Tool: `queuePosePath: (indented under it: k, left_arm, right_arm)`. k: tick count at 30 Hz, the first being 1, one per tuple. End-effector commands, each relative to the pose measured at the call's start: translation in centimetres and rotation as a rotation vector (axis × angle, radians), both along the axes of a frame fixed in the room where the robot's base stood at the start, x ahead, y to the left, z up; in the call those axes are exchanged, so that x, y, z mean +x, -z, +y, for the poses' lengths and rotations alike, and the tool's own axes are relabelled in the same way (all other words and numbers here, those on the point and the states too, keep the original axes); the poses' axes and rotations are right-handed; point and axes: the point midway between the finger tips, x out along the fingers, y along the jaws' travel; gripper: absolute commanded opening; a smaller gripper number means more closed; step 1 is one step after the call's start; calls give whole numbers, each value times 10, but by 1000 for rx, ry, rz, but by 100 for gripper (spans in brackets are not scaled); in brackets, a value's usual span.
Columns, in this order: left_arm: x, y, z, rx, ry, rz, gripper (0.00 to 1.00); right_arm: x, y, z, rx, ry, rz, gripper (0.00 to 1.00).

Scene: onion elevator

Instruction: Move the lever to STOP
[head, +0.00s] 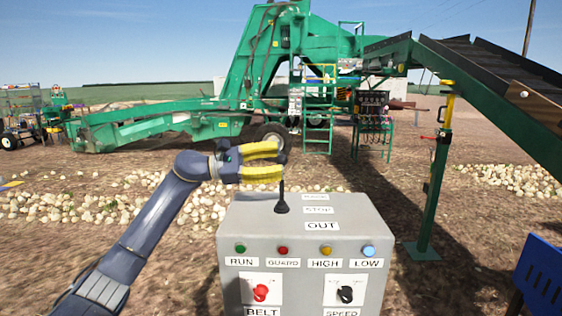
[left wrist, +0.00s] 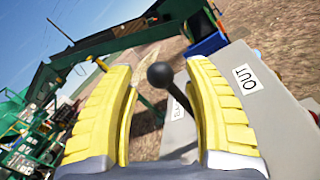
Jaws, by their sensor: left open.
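The lever (head: 281,197) is a black shaft on a dark base at the left of the grey control box's top, roughly upright. Its round black knob shows in the left wrist view (left wrist: 161,75), between the two yellow fingers with gaps at both sides. The STOP label (head: 318,210) is right of the lever's base, with the OUT label (head: 322,226) nearer and a third, hard-to-read label farther. My left gripper (head: 279,160) is open around the lever's upper end. In the left wrist view the OUT label (left wrist: 243,79) lies beyond the right finger. My right gripper is out of view.
The control box (head: 230,219) has RUN, GUARD, HIGH and LOW lamps and the BELT (head: 261,292) and SPEED (head: 345,294) knobs on its front. A green post (head: 434,190) stands to the right. The green elevator machine (head: 250,70) stands behind, with onions on the ground.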

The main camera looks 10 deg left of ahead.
Motion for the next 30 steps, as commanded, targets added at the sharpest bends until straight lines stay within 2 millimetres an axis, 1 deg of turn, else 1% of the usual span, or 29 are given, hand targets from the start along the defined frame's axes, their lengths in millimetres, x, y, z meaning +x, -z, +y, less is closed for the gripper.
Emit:
queuePosePath:
  k: [1,9,15,21,30]
  left_arm:
    - [-2,1,9,1,-2,1,52]
    - [-16,4,55,1,-3,1,52]
    - [-24,6,81,1,-3,-1,52]
    - [-28,7,96,0,-2,0,52]
    - [-29,7,100,0,-2,-1,52]
  right_arm:
    - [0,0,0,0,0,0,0]
    - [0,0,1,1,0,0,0]
    - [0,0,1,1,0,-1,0]
    - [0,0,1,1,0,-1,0]
    - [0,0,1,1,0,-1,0]
